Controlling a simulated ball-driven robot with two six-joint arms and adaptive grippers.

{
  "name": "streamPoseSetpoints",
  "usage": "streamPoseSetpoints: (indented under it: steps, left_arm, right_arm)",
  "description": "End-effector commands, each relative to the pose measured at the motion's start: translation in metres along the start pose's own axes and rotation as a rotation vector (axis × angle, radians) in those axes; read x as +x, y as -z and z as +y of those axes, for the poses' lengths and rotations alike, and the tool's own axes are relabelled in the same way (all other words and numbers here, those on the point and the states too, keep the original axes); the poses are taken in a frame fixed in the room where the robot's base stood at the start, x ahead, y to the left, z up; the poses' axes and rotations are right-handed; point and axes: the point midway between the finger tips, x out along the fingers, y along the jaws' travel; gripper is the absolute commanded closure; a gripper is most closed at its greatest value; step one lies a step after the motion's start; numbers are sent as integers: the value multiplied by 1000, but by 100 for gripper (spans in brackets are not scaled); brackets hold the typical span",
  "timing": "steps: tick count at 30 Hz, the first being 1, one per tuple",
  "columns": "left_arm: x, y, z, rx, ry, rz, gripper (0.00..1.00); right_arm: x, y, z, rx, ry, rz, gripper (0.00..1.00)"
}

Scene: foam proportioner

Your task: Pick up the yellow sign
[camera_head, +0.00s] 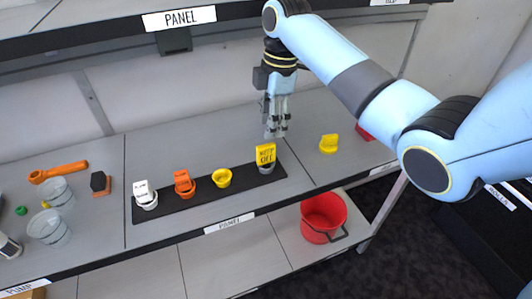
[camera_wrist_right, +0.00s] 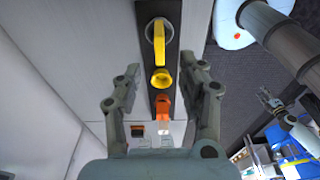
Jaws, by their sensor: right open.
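The yellow sign (camera_head: 265,154), with dark lettering, stands upright in a grey ring at the right end of a black strip on the bench. In the right wrist view the sign (camera_wrist_right: 160,42) shows from above as a narrow yellow bar across its grey ring. My right gripper (camera_head: 275,127) points down just above and slightly behind the sign, apart from it. In the right wrist view my right gripper (camera_wrist_right: 163,72) has its fingers spread wide with nothing between them; the sign lies beyond the fingertips. What seems to be my left gripper (camera_wrist_right: 268,98) is small at the right; its fingers are unclear.
Another yellow piece (camera_head: 328,143) lies to the right. Clear cups (camera_head: 47,226) stand at the left. A red bucket (camera_head: 322,216) sits below. An overhead shelf edge (camera_head: 110,38) runs above.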

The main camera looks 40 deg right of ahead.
Motion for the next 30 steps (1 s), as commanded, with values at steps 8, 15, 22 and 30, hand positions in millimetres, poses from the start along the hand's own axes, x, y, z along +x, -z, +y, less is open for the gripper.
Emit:
streamPoseSetpoints:
  steps: [8,15,22,30]
  left_arm:
    - [-2,2,2,-1,-3,2,60]
    - [-8,4,4,-3,-6,5,60]
    - [-8,4,4,-3,-6,5,60]
    - [-8,4,4,-3,-5,5,60]
  right_arm:
    - [39,0,-1,2,2,-1,60]
    - [68,0,1,3,4,0,60]
    - [92,0,2,3,1,-1,60]
    - [92,0,2,3,0,-2,69]
